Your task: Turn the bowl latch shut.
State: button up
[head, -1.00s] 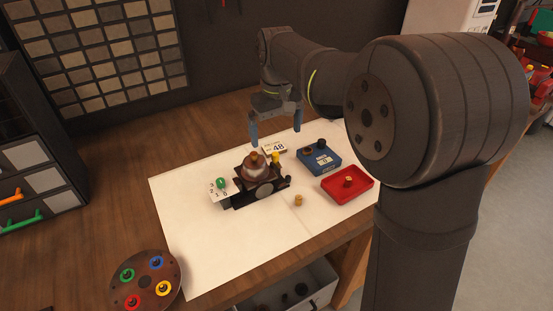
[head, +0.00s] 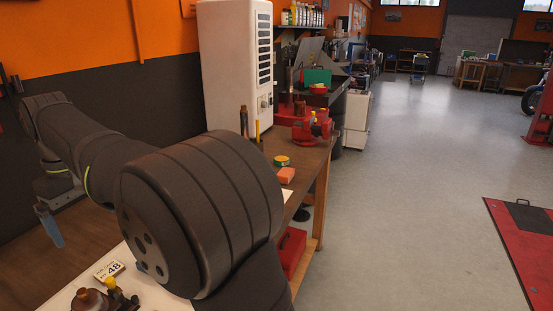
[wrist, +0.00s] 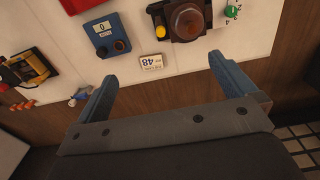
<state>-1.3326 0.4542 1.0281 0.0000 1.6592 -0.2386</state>
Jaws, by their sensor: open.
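The device with the brown bowl (wrist: 188,20) on a dark base shows at the top of the wrist view. A yellow knob (wrist: 160,32) sits beside the bowl, and a green knob (wrist: 231,12) is on its other side. I cannot tell which part is the latch or how it is turned. In the head view only the bowl's top (head: 90,301) and the yellow-topped part (head: 113,285) show at the bottom edge. My gripper (wrist: 160,76) is open and empty, apart from the device. It also shows at the left of the head view (head: 49,225).
A card marked 48 (wrist: 151,62) and a blue box with a dial (wrist: 108,35) lie on the white sheet near the device. A yellow and black item (wrist: 27,70) is at the left. An orange block (head: 285,175) lies toward the bench's far end.

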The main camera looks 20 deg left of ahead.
aim_at(110, 279)
jog(key=c, duration=1.3)
jog(key=shift+o, duration=0.2)
jog(key=f+n, duration=0.3)
jog(key=f, duration=0.2)
jog(key=f+n, duration=0.3)
jog(key=f, duration=0.3)
jog(key=f+n, duration=0.3)
jog(key=f, duration=0.3)
jog(key=shift+w+a, duration=0.1)
jog(key=shift+a, duration=0.15)
jog(key=shift+c, duration=0.2)
grip_shut()
